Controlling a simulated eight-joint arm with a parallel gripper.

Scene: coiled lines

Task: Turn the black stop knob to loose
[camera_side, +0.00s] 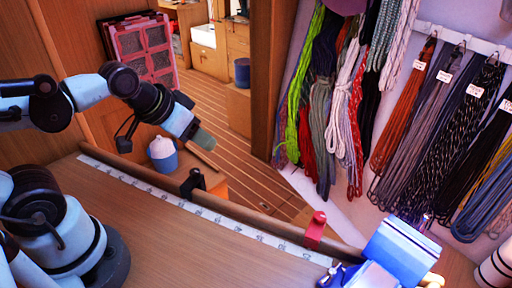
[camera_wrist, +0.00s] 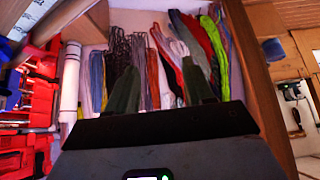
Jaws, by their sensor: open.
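The black stop (camera_side: 192,182) sits on a long wooden rail (camera_side: 250,213) above a white numbered strip (camera_side: 225,222). Its knob is too small to make out, and I cannot tell whether it is tight or loose. My gripper (camera_side: 205,139) is in the air above the black stop, apart from it. In the wrist view my gripper (camera_wrist: 160,88) shows two dark green fingers spread apart with nothing between them. The wrist view looks toward the hanging lines (camera_wrist: 150,65); the black stop does not show there.
A red stop (camera_side: 315,230) sits farther right on the rail. A blue box (camera_side: 400,250) and a blue vise-like thing stand at the front right. A white-and-blue jug (camera_side: 163,153) is behind the rail. Coiled lines (camera_side: 345,110) hang on the wall.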

